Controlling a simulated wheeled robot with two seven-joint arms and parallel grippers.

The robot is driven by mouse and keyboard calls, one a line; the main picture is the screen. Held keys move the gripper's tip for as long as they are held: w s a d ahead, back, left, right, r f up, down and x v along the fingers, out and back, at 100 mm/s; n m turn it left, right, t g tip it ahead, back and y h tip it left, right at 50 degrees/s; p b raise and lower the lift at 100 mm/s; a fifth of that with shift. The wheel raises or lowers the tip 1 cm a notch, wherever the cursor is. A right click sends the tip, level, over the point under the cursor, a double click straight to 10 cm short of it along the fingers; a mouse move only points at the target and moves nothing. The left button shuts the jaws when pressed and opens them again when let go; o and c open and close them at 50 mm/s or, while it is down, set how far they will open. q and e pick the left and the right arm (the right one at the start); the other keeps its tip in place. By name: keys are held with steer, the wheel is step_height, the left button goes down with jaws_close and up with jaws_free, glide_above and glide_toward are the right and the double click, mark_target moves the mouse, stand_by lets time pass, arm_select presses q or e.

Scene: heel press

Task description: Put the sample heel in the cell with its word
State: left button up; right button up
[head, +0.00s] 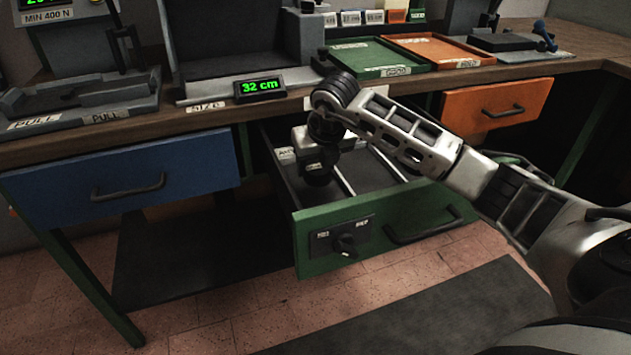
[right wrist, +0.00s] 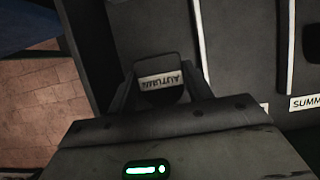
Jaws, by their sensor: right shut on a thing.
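The sample heel (right wrist: 160,68) is a small dark block with a pale label reading AUTUMN, upside down in the right wrist view. My right gripper (right wrist: 160,92) is shut on it, one finger on each side. In the head view my right gripper (head: 318,172) points down inside the open green drawer (head: 310,238), over its left side; the heel is hard to tell from the dark fingers there. A cell label starting with AU (head: 286,154) shows beside the gripper. A label starting with SUMM (right wrist: 305,103) marks a cell further right. Whether the heel touches the cell floor is unclear. My left gripper is out of view.
White dividers (right wrist: 197,45) split the drawer into cells. The drawer front has a knob (head: 345,243) and a handle. A blue drawer (head: 125,180) and an orange drawer (head: 497,105) are shut. A display (head: 260,87) reading 32 cm and trays (head: 378,60) stand on the bench.

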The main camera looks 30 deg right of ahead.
mark_target(317, 179)
step_height(317, 179, down, 4)
steer(key=shift+r, duration=0.1)
steer(key=shift+f, duration=0.25)
steer(key=o, duration=1.1)
